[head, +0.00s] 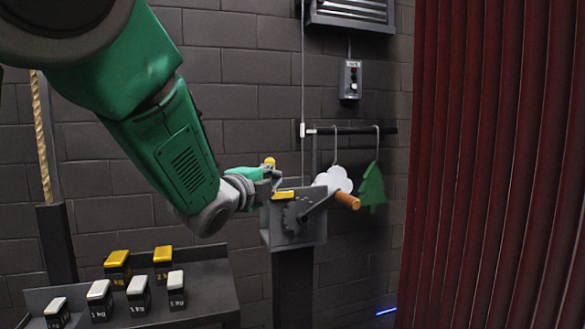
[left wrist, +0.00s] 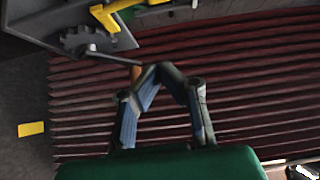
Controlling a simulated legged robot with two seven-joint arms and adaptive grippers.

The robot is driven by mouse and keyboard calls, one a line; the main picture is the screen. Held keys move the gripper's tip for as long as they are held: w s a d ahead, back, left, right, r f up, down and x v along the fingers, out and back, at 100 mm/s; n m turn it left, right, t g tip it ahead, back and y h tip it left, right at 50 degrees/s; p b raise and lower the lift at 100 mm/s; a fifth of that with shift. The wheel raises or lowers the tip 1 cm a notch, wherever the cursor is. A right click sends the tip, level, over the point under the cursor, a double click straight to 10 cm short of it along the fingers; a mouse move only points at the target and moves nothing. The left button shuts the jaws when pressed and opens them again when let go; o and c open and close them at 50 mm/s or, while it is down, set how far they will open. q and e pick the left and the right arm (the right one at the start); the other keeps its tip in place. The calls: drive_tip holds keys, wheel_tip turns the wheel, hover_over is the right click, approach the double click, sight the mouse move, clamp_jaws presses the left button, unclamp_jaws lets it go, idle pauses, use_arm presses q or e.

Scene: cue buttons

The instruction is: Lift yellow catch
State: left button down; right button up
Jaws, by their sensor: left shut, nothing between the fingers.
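The yellow catch (head: 283,194) sits on top of a grey winch box (head: 305,232) with a toothed wheel and a crank. In the left wrist view the catch (left wrist: 106,17) is at the top left, above the toothed wheel (left wrist: 88,40). A small yellow knob (head: 269,161) shows just above my gripper; I cannot tell whether it belongs to the catch. My left gripper (head: 272,179) is beside the catch, at the upper left of the box. In the wrist view its fingertips (left wrist: 161,70) meet with nothing between them, apart from the catch. My right gripper is not in view.
The crank's orange handle (head: 347,200) sticks out to the right. A white cloud (head: 334,180) and a green tree (head: 373,187) hang from a rail. Several weights (head: 138,294) stand on a dark bench at lower left. A red curtain (head: 490,170) fills the right.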

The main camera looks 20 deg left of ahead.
use_arm(q)
drive_tip(key=w+a, duration=0.2)
drive_tip(key=w, duration=0.7)
drive_tip(key=shift+w+r, duration=0.25)
drive_tip(key=shift+r, duration=0.2)
drive_tip(key=shift+a+b, duration=0.1)
drive_tip(key=shift+b, duration=0.2)
